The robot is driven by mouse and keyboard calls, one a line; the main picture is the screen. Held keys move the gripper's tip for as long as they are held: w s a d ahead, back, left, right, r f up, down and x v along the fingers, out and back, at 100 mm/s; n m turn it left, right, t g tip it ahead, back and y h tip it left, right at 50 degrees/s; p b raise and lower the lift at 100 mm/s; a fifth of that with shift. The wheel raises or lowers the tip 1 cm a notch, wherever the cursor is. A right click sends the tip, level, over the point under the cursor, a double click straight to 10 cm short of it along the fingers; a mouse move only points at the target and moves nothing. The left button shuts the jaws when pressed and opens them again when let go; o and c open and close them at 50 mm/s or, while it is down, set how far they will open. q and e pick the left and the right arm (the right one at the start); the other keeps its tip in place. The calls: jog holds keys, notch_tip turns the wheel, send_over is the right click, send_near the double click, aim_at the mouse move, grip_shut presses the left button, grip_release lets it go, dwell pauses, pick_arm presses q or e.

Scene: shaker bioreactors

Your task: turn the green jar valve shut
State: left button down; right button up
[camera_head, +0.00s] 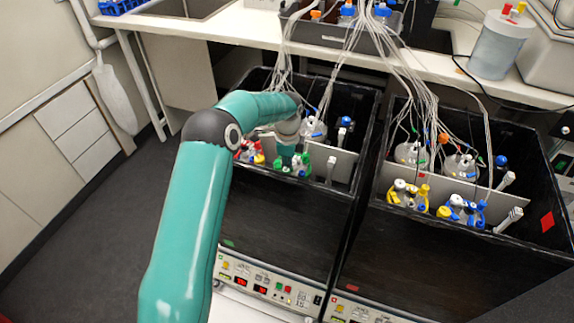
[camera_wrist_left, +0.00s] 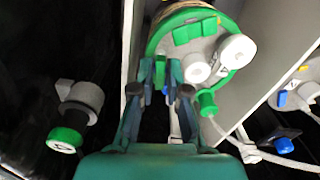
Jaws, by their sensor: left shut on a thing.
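The green-marked jar (camera_wrist_left: 152,42) shows in the wrist view, with a green ring and white round fittings on its lid. My left gripper (camera_wrist_left: 161,80) reaches to the near edge of this lid. Its fingers are shut on a small green valve (camera_wrist_left: 160,66), mostly hidden between the fingertips. Another green fitting (camera_wrist_left: 207,101) with a clear tube sits just right of the fingers. In the head view my left gripper (camera_head: 288,152) is in the left black box, among the green fittings (camera_head: 303,160), and my arm covers part of the jar. My right gripper is in neither view.
A white valve with a green end (camera_wrist_left: 66,139) stands left of the gripper. A pale divider (camera_wrist_left: 255,85) rises close on the right. Red fittings (camera_head: 245,152) flank the green ones. The right box (camera_head: 465,262) holds jars with yellow and blue fittings. Tubes hang overhead.

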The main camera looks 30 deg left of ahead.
pick_arm(q)
jog(key=shift+m, duration=0.9)
jog(key=c, duration=1.1)
grip_release()
jog(key=shift+c, duration=0.2)
notch_tip(320, 180, up, 12)
jog(key=shift+f, duration=0.15)
